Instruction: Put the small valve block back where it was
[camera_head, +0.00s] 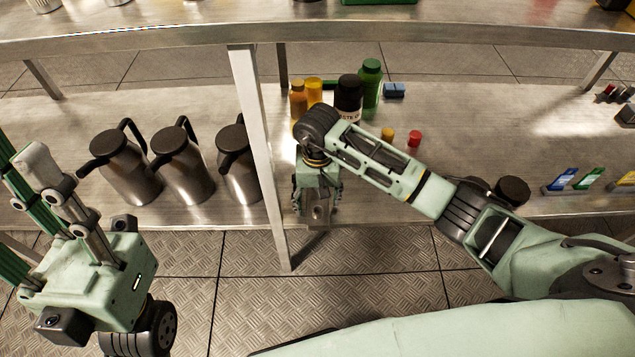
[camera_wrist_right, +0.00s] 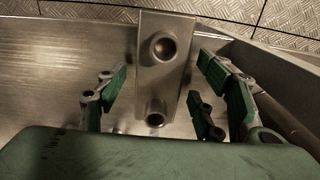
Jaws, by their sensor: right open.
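The small valve block (camera_wrist_right: 172,84) is a grey metal block with two round ports. In the right wrist view it lies between the spread green-padded fingers of my right gripper (camera_wrist_right: 166,72), with visible gaps on both sides. In the head view the block (camera_head: 319,211) shows just below my right gripper (camera_head: 318,196), at the front edge of the lower metal shelf (camera_head: 440,185). I cannot tell whether it rests fully on the shelf. My left gripper (camera_head: 30,180) is at the far left, away from the block, its fingers partly cut off by the frame.
A table leg (camera_head: 258,150) stands just left of my right gripper. Several steel jugs (camera_head: 180,165) stand left of it. Behind my right arm are a black bottle (camera_head: 348,95), a green bottle (camera_head: 370,82), orange bottles (camera_head: 298,100), and yellow (camera_head: 387,134) and red (camera_head: 414,138) caps.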

